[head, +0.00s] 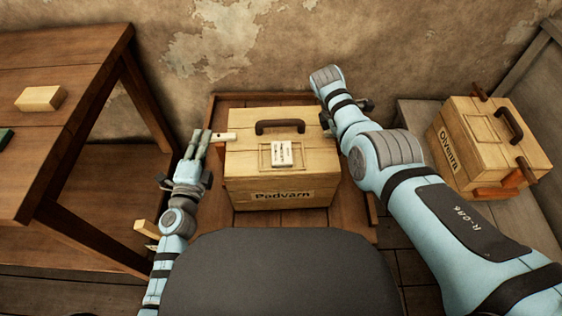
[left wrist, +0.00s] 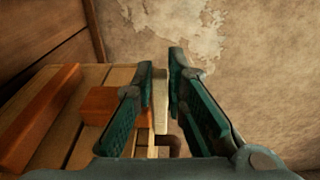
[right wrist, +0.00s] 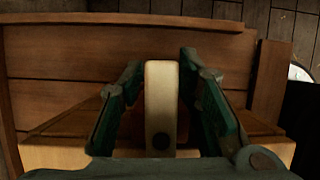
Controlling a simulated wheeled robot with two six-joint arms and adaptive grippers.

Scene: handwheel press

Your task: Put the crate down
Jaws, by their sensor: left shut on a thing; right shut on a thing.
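My left gripper (left wrist: 163,62) is shut on a pale grip at the crate's left side, which also shows in the head view (head: 225,137). My right gripper (right wrist: 160,62) is shut on a cream grip (right wrist: 160,110) at the crate's right side, which my arm partly hides in the head view.
A second crate (head: 480,150), with dark handles, stands on a grey bench at the right. A wooden table (head: 60,70) at the left holds a pale block (head: 40,98) and a green piece (head: 5,136). A stained wall closes off the back.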

